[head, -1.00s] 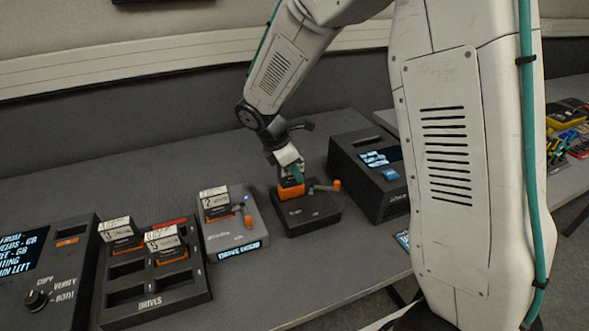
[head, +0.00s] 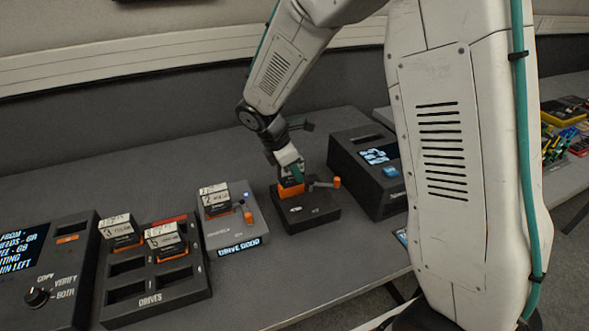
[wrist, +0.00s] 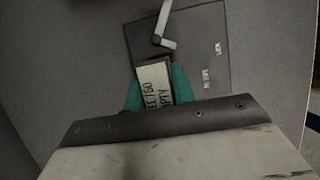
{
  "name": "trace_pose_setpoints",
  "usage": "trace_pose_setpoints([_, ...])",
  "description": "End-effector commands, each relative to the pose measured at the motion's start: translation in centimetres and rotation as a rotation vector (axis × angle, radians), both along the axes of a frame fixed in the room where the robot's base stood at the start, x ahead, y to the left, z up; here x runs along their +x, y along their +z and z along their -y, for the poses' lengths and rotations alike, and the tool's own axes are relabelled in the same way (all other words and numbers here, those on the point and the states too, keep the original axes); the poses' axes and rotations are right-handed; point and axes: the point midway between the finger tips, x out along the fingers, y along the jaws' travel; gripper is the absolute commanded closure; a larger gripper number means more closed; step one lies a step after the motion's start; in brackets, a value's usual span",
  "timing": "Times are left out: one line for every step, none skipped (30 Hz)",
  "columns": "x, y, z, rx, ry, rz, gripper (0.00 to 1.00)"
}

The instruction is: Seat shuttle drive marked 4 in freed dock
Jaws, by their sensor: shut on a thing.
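My gripper (head: 290,175) is shut on an orange-bodied drive (head: 291,190) at the black dock (head: 310,212). In the wrist view the teal fingers flank the drive's pale label (wrist: 155,84), which reads partly "EE/GO" and "PTY". How deep the drive sits in the dock is hidden. The grey dock (head: 229,226) on the left holds a drive marked 2 (head: 212,198). Two labelled drives stand in the rack: the left one (head: 117,232) seems marked 4, the right one (head: 164,240) is unclear.
The black rack marked DRIVES (head: 150,300) has several empty slots. A console with a knob (head: 38,297) stands at the far left. A black box with a screen and blue button (head: 385,195) stands right of the black dock. The grey table (head: 200,160) is clear behind.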

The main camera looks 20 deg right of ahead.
Motion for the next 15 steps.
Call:
trace_pose_setpoints([0.03,0.01,0.0,0.0,0.0,0.001,1.0])
trace_pose_setpoints([0.03,-0.01,-0.01,0.0,0.0,0.001,1.0])
trace_pose_setpoints([0.02,-0.05,0.0,0.0,0.0,0.001,1.0])
trace_pose_setpoints([0.02,-0.11,0.0,0.0,0.0,0.0,1.0])
trace_pose_setpoints([0.02,-0.16,0.0,0.0,0.0,0.0,1.0])
trace_pose_setpoints([0.02,-0.24,0.0,0.0,0.0,0.0,1.0])
trace_pose_setpoints([0.02,-0.31,0.0,0.0,0.0,0.0,1.0])
trace_pose_setpoints([0.02,-0.39,0.0,0.0,0.0,0.0,1.0])
trace_pose_setpoints([0.03,-0.49,0.0,0.0,0.0,0.001,1.0])
trace_pose_setpoints([0.03,-0.56,-0.01,0.0,0.0,0.001,1.0])
trace_pose_setpoints([0.03,-0.63,-0.01,0.0,0.001,0.001,1.0])
trace_pose_setpoints([0.04,-0.73,-0.01,0.0,0.001,0.001,1.0])
trace_pose_setpoints([0.04,-0.82,-0.01,0.0,0.001,0.001,1.0])
trace_pose_setpoints([0.04,-0.88,-0.01,0.0,0.001,0.001,1.0])
trace_pose_setpoints([0.05,-0.98,-0.01,0.0,0.001,0.001,1.0])
